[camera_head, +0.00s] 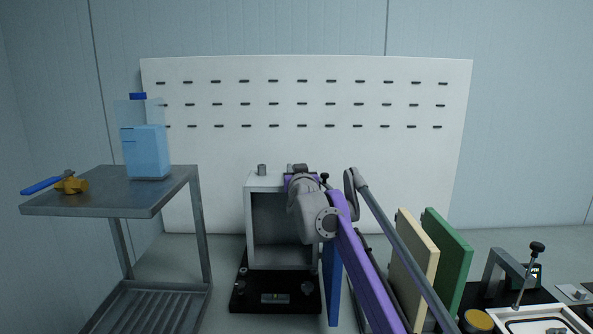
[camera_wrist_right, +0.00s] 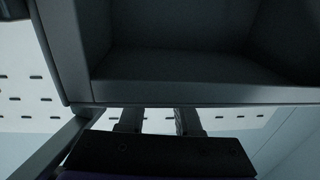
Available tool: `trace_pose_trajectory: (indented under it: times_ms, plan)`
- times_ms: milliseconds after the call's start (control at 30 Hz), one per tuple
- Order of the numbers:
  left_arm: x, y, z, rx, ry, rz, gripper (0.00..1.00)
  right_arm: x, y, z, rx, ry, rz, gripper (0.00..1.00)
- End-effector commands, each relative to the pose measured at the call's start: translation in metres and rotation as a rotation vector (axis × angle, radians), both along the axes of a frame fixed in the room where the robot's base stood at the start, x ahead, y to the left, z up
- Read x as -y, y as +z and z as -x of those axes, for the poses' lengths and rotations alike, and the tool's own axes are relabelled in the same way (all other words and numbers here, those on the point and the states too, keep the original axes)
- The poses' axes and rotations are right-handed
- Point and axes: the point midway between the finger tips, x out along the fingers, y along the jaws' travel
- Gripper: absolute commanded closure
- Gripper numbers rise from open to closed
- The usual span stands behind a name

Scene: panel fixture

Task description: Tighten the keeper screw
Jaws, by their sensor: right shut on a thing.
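A pale grey open-fronted box fixture (camera_head: 250,225) stands on a black base. A short grey knob (camera_head: 262,170) stands upright on its top at the left. My right arm reaches to the top right of the box, and its own links cover the gripper in the head view. In the right wrist view my right gripper (camera_wrist_right: 158,120) has its two dark fingers reaching past the box's edge (camera_wrist_right: 190,92). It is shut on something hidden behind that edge. I cannot make out the keeper screw for certain. My left gripper is out of view.
A grey metal cart (camera_head: 110,190) at the left carries a blue jug (camera_head: 146,150) and a blue-handled yellow tool (camera_head: 70,185). Cream (camera_head: 412,265) and green (camera_head: 445,260) panels stand right of my arm. A white pegboard (camera_head: 300,140) stands behind.

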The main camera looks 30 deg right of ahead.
Motion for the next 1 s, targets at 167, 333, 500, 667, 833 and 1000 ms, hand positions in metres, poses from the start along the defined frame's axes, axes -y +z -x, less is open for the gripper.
trace_pose_trajectory:
  times_ms: [167, 333, 500, 667, 833, 1000]
  plan:
    - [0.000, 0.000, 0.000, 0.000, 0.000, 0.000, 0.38, -0.001, 0.000, 0.000, -0.002, 0.002, -0.002, 0.60]
    - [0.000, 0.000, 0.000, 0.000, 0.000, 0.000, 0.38, -0.001, 0.000, 0.000, -0.002, 0.001, -0.001, 0.55]
    - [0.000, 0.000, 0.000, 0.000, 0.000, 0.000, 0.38, -0.001, 0.000, 0.001, -0.001, 0.001, 0.000, 0.55]
    - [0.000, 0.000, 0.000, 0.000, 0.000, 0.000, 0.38, -0.005, 0.001, 0.009, -0.001, 0.001, 0.000, 0.55]
    - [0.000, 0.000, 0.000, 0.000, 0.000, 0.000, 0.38, -0.015, 0.001, 0.030, 0.000, 0.001, -0.001, 0.55]
    - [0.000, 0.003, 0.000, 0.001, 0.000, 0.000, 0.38, -0.028, 0.001, 0.058, 0.000, 0.001, -0.001, 0.55]
